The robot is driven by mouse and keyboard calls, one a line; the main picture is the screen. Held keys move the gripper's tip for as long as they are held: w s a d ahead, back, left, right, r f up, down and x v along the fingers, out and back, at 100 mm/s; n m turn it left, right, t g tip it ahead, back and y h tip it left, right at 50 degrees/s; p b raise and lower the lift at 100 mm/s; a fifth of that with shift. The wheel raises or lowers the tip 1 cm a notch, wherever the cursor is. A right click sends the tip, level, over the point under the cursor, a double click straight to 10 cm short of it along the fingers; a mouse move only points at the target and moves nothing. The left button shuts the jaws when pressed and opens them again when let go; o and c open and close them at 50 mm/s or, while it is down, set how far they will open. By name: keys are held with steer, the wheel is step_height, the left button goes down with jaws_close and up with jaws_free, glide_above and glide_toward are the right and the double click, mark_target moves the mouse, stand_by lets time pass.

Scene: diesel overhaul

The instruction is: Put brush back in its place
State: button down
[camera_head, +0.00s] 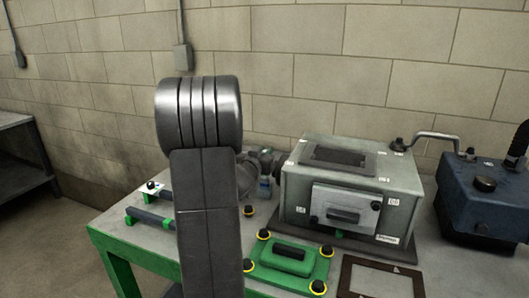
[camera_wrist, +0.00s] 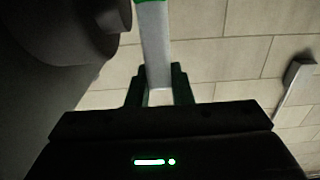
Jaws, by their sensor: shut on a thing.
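In the wrist view my gripper (camera_wrist: 158,78) is shut on a pale grey, flat-sided bar (camera_wrist: 154,40) with a green band at the top edge of the picture. It looks like the brush, but only this part shows, and no bristles are visible. Behind it is only the block wall, so it is held clear of the bench. In the head view my arm hides the gripper and the held thing. The brush's place cannot be made out for certain.
The green-framed bench (camera_head: 113,222) carries a dark bar with green ends (camera_head: 150,217), a grey metal box (camera_head: 350,188), a green plate with yellow-ringed knobs (camera_head: 288,256), a dark rectangular frame (camera_head: 382,278) and a blue tank (camera_head: 484,199). My arm covers part of the bench's left half.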

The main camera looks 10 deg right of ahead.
steer(key=shift+f+b, duration=0.9)
steer(key=shift+f, duration=0.35)
steer(key=c, duration=1.2)
jaws_free()
steer(key=shift+s+a, duration=0.1)
